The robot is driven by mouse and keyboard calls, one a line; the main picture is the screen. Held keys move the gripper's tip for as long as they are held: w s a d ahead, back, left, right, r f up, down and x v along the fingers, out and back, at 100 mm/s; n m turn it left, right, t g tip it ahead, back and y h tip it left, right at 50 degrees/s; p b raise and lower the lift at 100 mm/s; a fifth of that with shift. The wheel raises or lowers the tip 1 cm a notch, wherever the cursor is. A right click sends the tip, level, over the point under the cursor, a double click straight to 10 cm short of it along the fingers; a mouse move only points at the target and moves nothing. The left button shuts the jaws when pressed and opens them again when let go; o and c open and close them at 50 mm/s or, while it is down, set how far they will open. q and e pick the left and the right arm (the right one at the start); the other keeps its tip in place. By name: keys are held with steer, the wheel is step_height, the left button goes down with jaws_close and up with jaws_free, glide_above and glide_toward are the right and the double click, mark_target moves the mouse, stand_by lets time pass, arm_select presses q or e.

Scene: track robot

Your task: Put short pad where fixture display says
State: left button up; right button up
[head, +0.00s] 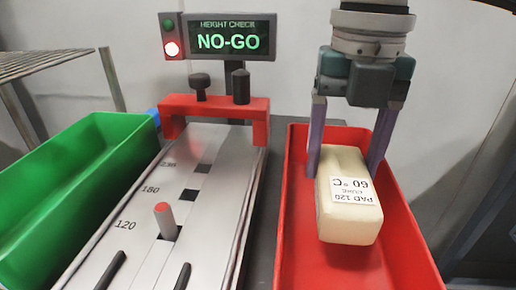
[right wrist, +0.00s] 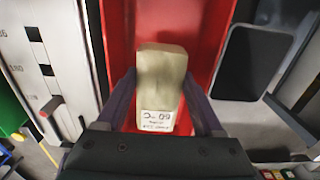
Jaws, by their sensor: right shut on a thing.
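The short pad (head: 350,219) is a cream block with a white label reading "PAD 120 CURE 60 °C". My right gripper (head: 345,163) is shut on its sides and holds it over the red bin (head: 297,245); whether it touches the bin floor I cannot tell. In the right wrist view the pad (right wrist: 161,75) sits between the fingers against the red bin (right wrist: 117,40). The fixture display (head: 230,40) reads "HEIGHT CHECK NO-GO" in green letters, and its red lamp (head: 171,49) is lit. My left gripper is not in view.
A wire rack (head: 45,62) is at the upper left.

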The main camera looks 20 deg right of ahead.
steer(key=shift+f+b, duration=0.35)
steer(key=shift+f, duration=2.35)
steer(key=shift+f, duration=0.1)
steer(key=shift+f, duration=0.15)
steer(key=o, duration=1.4)
steer(key=shift+c, duration=0.2)
